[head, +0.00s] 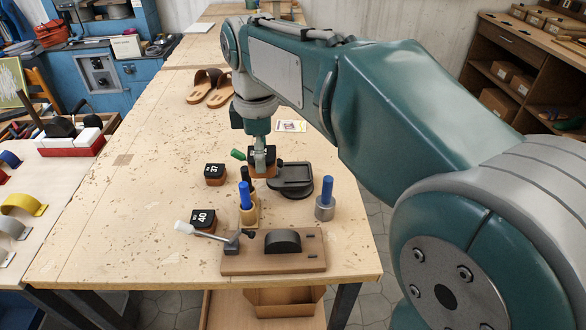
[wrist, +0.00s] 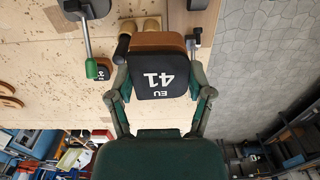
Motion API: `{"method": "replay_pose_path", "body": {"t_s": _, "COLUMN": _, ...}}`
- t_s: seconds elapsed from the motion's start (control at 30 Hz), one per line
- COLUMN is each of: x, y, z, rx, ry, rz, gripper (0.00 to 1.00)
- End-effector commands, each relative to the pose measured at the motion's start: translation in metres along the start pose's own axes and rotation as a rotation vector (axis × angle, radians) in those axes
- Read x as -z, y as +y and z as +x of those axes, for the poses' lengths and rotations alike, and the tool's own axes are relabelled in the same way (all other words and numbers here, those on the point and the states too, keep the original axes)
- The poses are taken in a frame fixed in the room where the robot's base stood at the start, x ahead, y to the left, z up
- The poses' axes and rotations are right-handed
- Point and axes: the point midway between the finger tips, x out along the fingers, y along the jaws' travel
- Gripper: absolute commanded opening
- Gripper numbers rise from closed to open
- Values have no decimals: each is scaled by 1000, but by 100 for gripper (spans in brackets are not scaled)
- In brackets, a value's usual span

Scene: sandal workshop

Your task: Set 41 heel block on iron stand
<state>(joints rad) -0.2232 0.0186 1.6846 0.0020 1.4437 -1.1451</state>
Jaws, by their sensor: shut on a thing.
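The 41 heel block (wrist: 162,78), black-topped with a brown body and white "EU 41", is between the two fingers of my gripper (wrist: 160,92) in the wrist view. In the head view my gripper (head: 260,152) is shut on the block (head: 263,174), which it partly hides. A low dark grey stand with a raised rounded top (head: 292,178), seemingly the iron stand, lies on the bench just right of the block. I cannot tell whether the block touches the bench.
Heel blocks 37 (head: 215,172) and 40 (head: 203,220) stand to the left. Sandals (head: 212,86) lie behind. The bench's left side is clear.

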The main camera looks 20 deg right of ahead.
Motion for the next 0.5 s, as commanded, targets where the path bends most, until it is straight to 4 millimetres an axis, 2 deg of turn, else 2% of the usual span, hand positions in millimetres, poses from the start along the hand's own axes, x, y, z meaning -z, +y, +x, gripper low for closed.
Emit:
{"method": "replay_pose_path", "body": {"t_s": 0.17, "x": -5, "y": 7, "z": 3, "rx": 2, "ry": 0, "rz": -3, "gripper": 12}}
{"method": "replay_pose_path", "body": {"t_s": 0.5, "x": -38, "y": 69, "z": 34, "rx": 3, "ry": -1, "rz": -1, "gripper": 12}}
